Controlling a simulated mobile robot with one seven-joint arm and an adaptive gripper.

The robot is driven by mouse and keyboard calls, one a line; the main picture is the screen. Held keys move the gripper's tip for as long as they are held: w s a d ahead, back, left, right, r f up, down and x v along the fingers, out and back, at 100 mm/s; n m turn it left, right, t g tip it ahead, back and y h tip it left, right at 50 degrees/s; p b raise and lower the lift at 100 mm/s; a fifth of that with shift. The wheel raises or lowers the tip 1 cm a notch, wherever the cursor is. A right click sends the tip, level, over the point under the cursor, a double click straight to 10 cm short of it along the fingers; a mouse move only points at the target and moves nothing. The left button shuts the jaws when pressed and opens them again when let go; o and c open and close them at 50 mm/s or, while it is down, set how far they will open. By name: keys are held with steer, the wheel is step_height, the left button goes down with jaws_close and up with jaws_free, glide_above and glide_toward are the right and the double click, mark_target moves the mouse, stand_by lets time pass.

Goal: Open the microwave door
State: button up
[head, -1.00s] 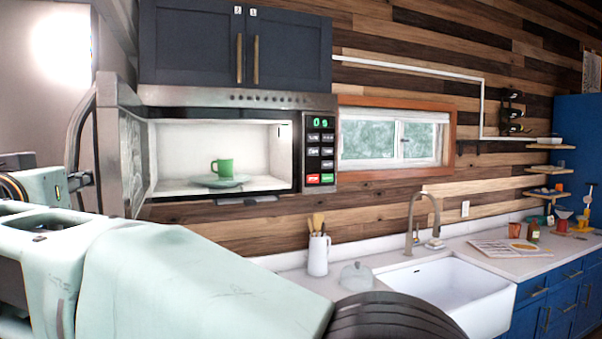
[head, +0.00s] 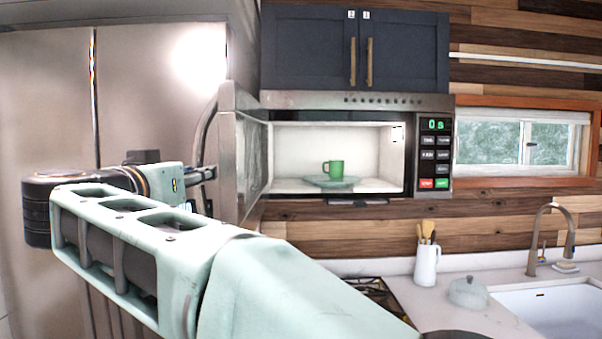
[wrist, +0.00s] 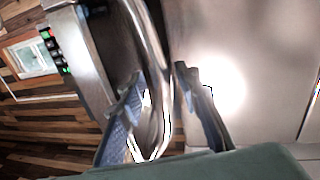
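The microwave (head: 340,197) hangs under a dark cabinet. Its door (head: 241,165) is swung wide open to the left, showing the lit white inside. A curved metal handle (head: 203,135) stands on the door's outer face. My gripper (head: 211,173) is at the lower part of this handle, left of the door. In the wrist view, my gripper (wrist: 158,76) has its two fingers spread apart, with the curved handle (wrist: 155,50) running between them. I cannot tell whether either finger touches it.
A green mug (head: 335,168) sits on a plate (head: 318,181) inside the microwave. A large pale metallic surface (head: 140,100) stands close on the left behind my arm. A white utensil jug (head: 426,266) and a sink (head: 560,308) are on the counter at right.

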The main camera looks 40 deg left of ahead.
steer(key=shift+w+f, duration=0.2)
steer(key=shift+w, duration=0.4)
steer(key=v, duration=1.2)
steer(key=shift+a+f, duration=0.1)
